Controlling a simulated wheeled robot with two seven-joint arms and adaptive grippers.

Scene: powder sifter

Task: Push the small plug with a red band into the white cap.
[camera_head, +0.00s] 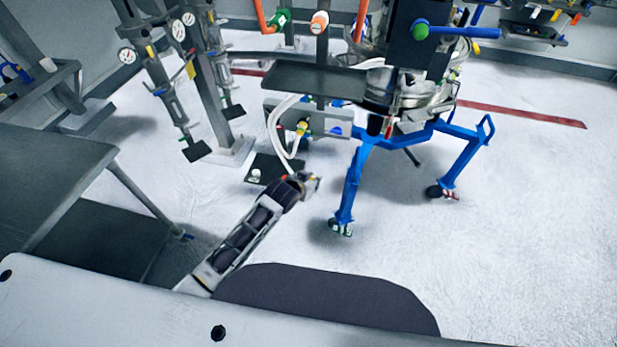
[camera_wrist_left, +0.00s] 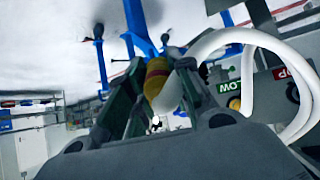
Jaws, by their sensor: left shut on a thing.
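My left gripper (camera_head: 308,183) reaches low over the floor in the head view, close to the white hose. In the left wrist view its fingers (camera_wrist_left: 155,100) are shut around a small yellow plug (camera_wrist_left: 158,68) with a red band. A rounded white piece (camera_wrist_left: 166,96) lies right against the plug's near end between the fingers. I cannot tell whether it is the white cap or part of the white hose, nor how far the plug sits in it. The plug is too small to make out in the head view. My right gripper is not in view.
The white hose (camera_head: 273,125) loops down from the machine beside my gripper. A blue-legged stand (camera_head: 353,180) is to the right. A dark floor plate (camera_head: 262,165) with a small white knob lies left of the gripper. A grey table (camera_head: 50,170) stands at left. Floor at right is clear.

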